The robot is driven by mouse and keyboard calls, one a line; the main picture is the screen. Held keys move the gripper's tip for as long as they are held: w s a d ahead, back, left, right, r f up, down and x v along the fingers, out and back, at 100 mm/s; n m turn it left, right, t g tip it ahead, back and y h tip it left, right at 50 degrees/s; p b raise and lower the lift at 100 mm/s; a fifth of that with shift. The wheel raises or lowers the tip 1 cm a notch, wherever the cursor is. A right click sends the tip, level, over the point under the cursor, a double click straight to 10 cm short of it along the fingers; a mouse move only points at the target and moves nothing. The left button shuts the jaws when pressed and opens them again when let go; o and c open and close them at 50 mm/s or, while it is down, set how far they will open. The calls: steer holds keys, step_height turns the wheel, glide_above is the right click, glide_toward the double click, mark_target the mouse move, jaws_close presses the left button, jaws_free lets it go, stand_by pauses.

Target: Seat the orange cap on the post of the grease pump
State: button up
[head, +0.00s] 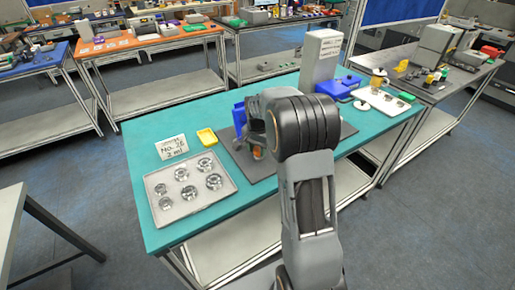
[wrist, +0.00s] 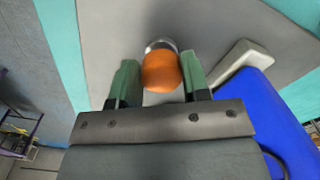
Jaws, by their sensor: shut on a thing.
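The orange cap (wrist: 161,73) is between the green fingers of my gripper (wrist: 160,78) in the wrist view, and the gripper is shut on it. A round silvery metal part (wrist: 158,45) shows just beyond the cap; I cannot tell whether it is the post or whether the cap touches it. A blue body (wrist: 245,118) with a pale grey bar (wrist: 228,66) lies to the right of the gripper and may be part of the grease pump. In the head view my arm hides most of the pump area; a bit of orange (head: 258,153) shows beside the arm.
A dark grey mat (head: 228,142) lies on the teal bench. A blue box (head: 335,88) and a white tray (head: 368,95) are on the right.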

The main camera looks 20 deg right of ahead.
steer(key=shift+f+b, duration=0.4)
steer(key=shift+f, duration=0.3)
stand_by(0.9)
steer(key=o, duration=1)
steer(key=o, duration=0.3)
step_height(320, 180, up, 8)
steer(key=p, duration=0.5)
steer(key=shift+f+p, duration=0.2)
steer(key=shift+p, duration=0.1)
